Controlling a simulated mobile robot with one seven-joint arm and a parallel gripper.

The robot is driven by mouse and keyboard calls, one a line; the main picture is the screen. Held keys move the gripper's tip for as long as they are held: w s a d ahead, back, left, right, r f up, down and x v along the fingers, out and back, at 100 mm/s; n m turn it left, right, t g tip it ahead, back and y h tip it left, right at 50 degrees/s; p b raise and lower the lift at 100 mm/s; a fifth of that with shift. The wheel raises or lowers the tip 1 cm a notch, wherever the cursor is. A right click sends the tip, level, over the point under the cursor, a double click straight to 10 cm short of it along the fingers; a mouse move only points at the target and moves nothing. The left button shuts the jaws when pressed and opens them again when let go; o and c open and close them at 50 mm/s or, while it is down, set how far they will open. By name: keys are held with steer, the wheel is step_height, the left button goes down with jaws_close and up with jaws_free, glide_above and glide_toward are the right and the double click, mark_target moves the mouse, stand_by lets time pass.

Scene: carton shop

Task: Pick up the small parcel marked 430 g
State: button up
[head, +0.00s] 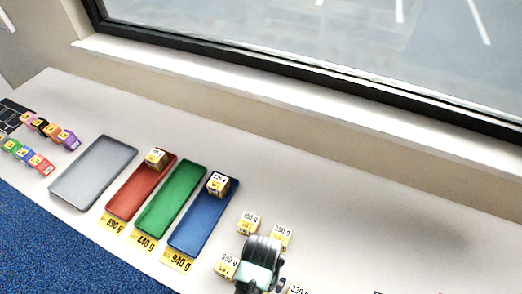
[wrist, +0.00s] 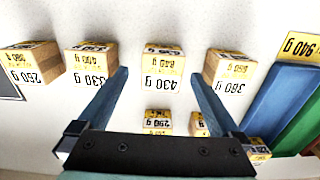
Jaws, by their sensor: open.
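The small parcel marked 430 g (wrist: 163,72) is a box with a white marked face and a yellow label on top. In the wrist view it stands at the upper middle, between the tips of my gripper (wrist: 158,74), which is open and empty. I cannot tell whether the tips are level with it or still above it. In the head view my gripper (head: 260,258) covers the spot where this parcel seems to stand, and I cannot pick it out there.
Red (head: 124,206), green (head: 155,222) and blue (head: 190,242) trays and a grey tray (head: 92,172) lie left in the head view.

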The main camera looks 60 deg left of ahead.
steer(key=shift+a+f, duration=0.2)
steer(key=shift+f, duration=1.7)
jaws_close()
